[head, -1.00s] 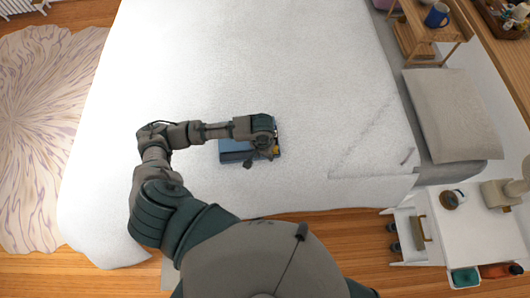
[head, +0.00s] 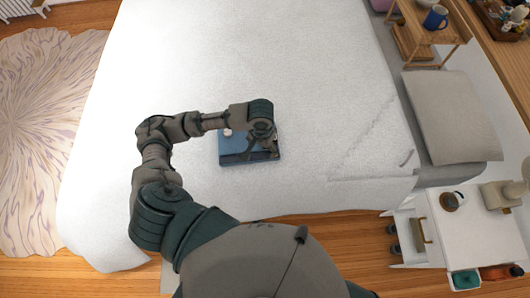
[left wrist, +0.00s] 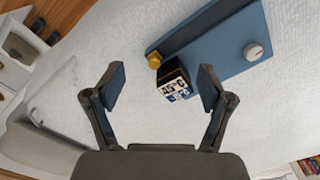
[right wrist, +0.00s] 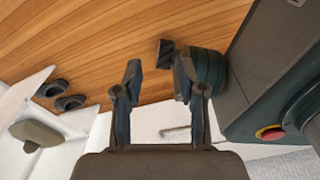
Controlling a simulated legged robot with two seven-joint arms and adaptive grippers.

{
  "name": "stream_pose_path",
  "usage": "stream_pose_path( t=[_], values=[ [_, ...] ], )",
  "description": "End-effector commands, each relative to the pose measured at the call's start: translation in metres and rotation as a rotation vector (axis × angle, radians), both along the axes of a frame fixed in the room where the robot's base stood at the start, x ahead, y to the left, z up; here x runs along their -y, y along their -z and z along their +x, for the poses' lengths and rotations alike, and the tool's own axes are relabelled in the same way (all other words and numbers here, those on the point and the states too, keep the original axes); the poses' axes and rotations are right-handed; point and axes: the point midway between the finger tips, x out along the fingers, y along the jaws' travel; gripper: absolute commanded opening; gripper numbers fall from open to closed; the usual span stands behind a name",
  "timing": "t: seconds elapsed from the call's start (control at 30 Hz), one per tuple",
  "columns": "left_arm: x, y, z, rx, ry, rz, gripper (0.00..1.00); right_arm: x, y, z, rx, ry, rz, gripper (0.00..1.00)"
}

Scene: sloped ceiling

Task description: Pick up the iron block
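A small dark block with a white "45°C" label (left wrist: 176,84), which I take for the iron block, shows in the left wrist view against the edge of a flat blue device (left wrist: 215,42). The device lies on the white bed, and also shows in the head view (head: 232,147). My left gripper (left wrist: 161,72) is open and empty above the block, which appears between its fingers, nearer the right one. In the head view the left gripper (head: 263,149) hides the block. My right gripper (right wrist: 156,64) is open and empty, away from the bed top.
A grey pillow (head: 452,115) and a white side table (head: 462,220) stand to the right.

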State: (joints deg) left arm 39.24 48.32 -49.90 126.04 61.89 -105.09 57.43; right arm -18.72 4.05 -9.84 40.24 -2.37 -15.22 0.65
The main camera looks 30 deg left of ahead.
Motion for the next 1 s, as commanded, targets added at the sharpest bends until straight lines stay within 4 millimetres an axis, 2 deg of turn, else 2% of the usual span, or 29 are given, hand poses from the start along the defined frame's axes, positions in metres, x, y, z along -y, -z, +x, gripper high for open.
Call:
stream_pose_path(
  t=[0.03, 0.17, 0.23, 0.27, 0.37, 0.5, 0.57, 0.67, 0.77, 1.0],
  values=[
    [0.001, -0.01, 0.001, 0.003, 0.001, -0.001, 0.8, 0.0, 0.0, 0.0, 0.0, 0.0, 0.0, 0.4],
    [0.001, -0.029, 0.001, 0.002, 0.001, -0.001, 0.8, -0.001, 0.0, 0.0, 0.001, 0.0, 0.001, 0.4],
    [0.001, -0.035, 0.002, 0.0, -0.005, -0.001, 0.9, -0.001, 0.0, 0.0, 0.001, 0.0, 0.001, 0.4],
    [0.0, -0.036, 0.004, 0.0, -0.021, 0.0, 0.9, -0.001, 0.0, 0.0, 0.001, 0.0, 0.001, 0.4],
    [-0.006, -0.04, 0.03, -0.002, -0.171, -0.001, 0.9, 0.0, -0.003, -0.003, -0.001, 0.0, 0.001, 0.4],
    [-0.021, -0.04, 0.077, -0.003, -0.473, 0.0, 0.9, 0.002, -0.007, -0.009, -0.003, -0.001, 0.0, 0.4],
    [-0.027, -0.04, 0.091, -0.001, -0.568, -0.001, 0.9, 0.002, -0.007, -0.01, -0.008, 0.004, 0.006, 0.4],
    [-0.032, -0.033, 0.101, 0.0, -0.649, 0.001, 0.9, 0.004, -0.005, -0.008, -0.01, -0.004, 0.006, 0.4],
    [-0.032, -0.015, 0.101, -0.002, -0.659, 0.002, 0.9, 0.005, -0.003, -0.008, -0.009, -0.004, 0.006, 0.4],
    [-0.032, 0.043, 0.101, -0.001, -0.656, 0.002, 0.9, 0.005, 0.004, -0.012, -0.018, -0.004, 0.004, 0.4]
  ],
)
